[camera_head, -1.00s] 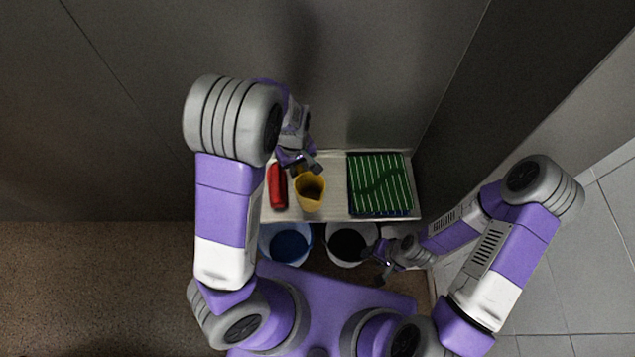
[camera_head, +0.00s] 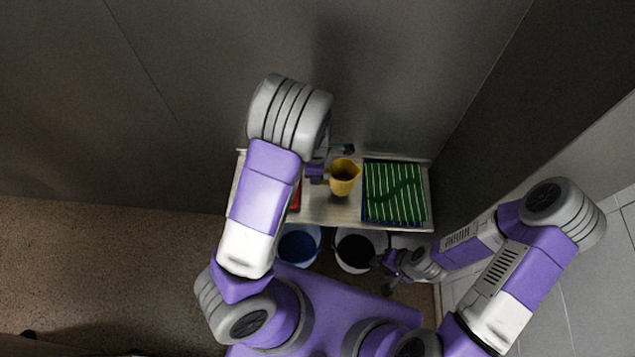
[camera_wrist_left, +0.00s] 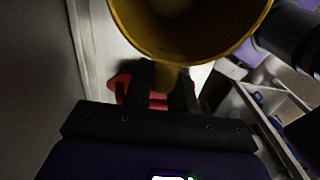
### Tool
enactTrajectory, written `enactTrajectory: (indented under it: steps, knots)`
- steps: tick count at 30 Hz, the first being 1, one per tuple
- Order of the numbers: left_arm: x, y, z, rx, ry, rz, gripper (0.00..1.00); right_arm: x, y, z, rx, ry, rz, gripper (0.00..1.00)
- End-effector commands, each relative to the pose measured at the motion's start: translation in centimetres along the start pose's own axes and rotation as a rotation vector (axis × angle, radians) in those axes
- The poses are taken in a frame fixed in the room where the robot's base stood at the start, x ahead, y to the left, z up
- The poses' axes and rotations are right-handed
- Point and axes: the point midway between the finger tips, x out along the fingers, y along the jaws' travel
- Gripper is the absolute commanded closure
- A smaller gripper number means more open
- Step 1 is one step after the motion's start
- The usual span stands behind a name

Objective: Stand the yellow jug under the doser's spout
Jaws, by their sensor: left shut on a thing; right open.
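The yellow jug (camera_head: 344,180) is upright over the shelf, its dark mouth facing up. My left gripper (camera_head: 326,174) is at its left side. In the left wrist view the jug (camera_wrist_left: 190,48) fills the top, and the black fingers (camera_wrist_left: 167,88) are shut on its handle. I cannot tell whether the jug's base touches the shelf. A small dark green thing (camera_head: 347,149) shows just behind the jug; I cannot tell whether it is part of the doser, and no spout is clearly visible. My right gripper (camera_head: 387,274) is open and empty at the front right, below the shelf.
A green striped rack (camera_head: 394,192) stands right of the jug on the pale shelf (camera_head: 320,216). A red thing (camera_head: 295,198) is partly hidden by my left arm. A bucket with blue inside (camera_head: 298,246) and one with black inside (camera_head: 357,252) stand in front, below.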

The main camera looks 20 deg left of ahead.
Motion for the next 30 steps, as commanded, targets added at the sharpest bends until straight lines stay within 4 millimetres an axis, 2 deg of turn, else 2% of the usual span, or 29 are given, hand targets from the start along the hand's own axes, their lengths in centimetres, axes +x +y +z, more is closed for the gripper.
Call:
enactTrajectory:
  steps: [9,21,22,26,30]
  knots:
    - [4.0,0.0,0.0,0.001,0.0,0.0,1.0,1.6,0.6,-0.1,0.0,0.0,0.0,0.49]
    - [4.4,0.1,0.0,0.002,0.0,0.002,1.0,1.6,0.6,-0.1,0.0,0.0,0.0,0.49]
    - [4.3,0.1,0.0,0.003,0.0,0.002,0.71,1.6,0.6,-0.1,0.0,0.0,0.0,0.49]
    - [4.3,0.1,0.0,0.003,-0.001,0.002,0.51,1.6,0.6,-0.1,0.0,0.0,0.0,0.49]
    - [4.3,0.1,0.0,0.002,-0.001,0.002,0.5,1.6,0.6,-0.1,0.0,0.0,0.0,0.49]
